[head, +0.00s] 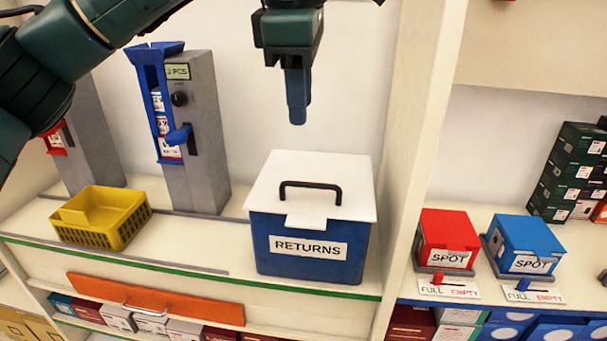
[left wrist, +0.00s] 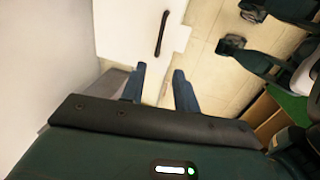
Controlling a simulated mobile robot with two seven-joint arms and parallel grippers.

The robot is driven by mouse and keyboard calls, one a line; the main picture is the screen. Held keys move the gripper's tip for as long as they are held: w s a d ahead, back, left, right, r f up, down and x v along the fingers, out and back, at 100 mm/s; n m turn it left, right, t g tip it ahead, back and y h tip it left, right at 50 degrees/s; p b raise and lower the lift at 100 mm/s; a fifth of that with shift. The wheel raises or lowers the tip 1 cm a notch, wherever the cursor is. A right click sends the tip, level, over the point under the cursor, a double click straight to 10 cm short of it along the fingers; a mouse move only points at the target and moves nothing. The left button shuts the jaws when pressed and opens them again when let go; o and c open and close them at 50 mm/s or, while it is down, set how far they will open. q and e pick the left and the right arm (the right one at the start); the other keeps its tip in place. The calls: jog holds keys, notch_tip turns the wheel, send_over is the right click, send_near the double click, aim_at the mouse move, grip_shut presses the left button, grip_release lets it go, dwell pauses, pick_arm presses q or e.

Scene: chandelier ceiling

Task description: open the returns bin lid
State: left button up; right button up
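The returns bin (head: 262,236) is a blue box with a "RETURNS" label on its front, standing on the shelf. Its white lid (head: 345,175) lies closed on top, with a black bar handle (head: 310,186). The lid (left wrist: 120,30) and handle (left wrist: 162,34) also show in the left wrist view. My left gripper (head: 297,110) points down above the back of the lid, apart from it and from the handle. In the left wrist view its two blue fingers (left wrist: 158,88) are apart with nothing between them.
A yellow basket (head: 105,216) and a grey dispenser (head: 207,130) stand left of the bin. A white upright panel (head: 420,130) rises close on its right. Beyond it are a red box (head: 447,230) and a blue box (head: 522,236). An orange drawer front (head: 155,299) is below.

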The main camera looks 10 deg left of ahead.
aim_at(303, 183)
pick_arm(q)
jog(key=w+f, duration=0.1)
jog(key=f, duration=0.3)
jog(key=f+b, duration=0.1)
jog(key=f, duration=0.3)
jog(key=w+f, duration=0.1)
jog(key=f, duration=0.3)
jog(key=shift+w+a+f, duration=0.1)
jog(key=shift+w+f, duration=0.2)
grip_shut()
